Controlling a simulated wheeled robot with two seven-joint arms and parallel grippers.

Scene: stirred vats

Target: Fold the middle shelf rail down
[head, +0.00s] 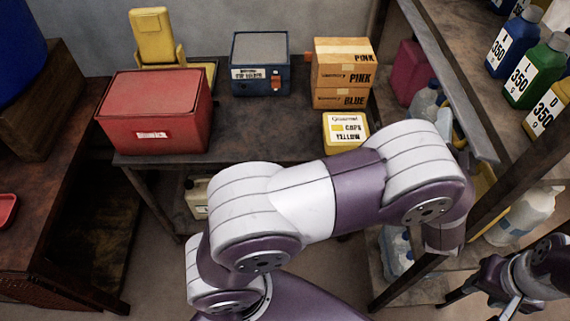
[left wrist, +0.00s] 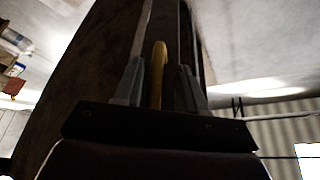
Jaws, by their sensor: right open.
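A yellow rail (head: 485,190) shows in part at the shelf rack on the right, behind my left arm's wrist. My left arm reaches across the head view to that rack, and its bent wrist hides its fingers there. In the left wrist view, my left gripper (left wrist: 160,88) has its two grey fingers on either side of a yellow bar (left wrist: 158,72). I cannot tell whether they touch it. My right gripper (head: 505,297) is low at the right edge, open, clear of the rail, and small in view.
The rack's upper shelf holds labelled bottles (head: 510,48), with a white jug (head: 525,215) lower down. A red box (head: 155,112), a blue box (head: 261,65), orange boxes (head: 343,65) and a small yellow box (head: 345,128) stand on the back table (head: 250,130). Floor shows between the tables.

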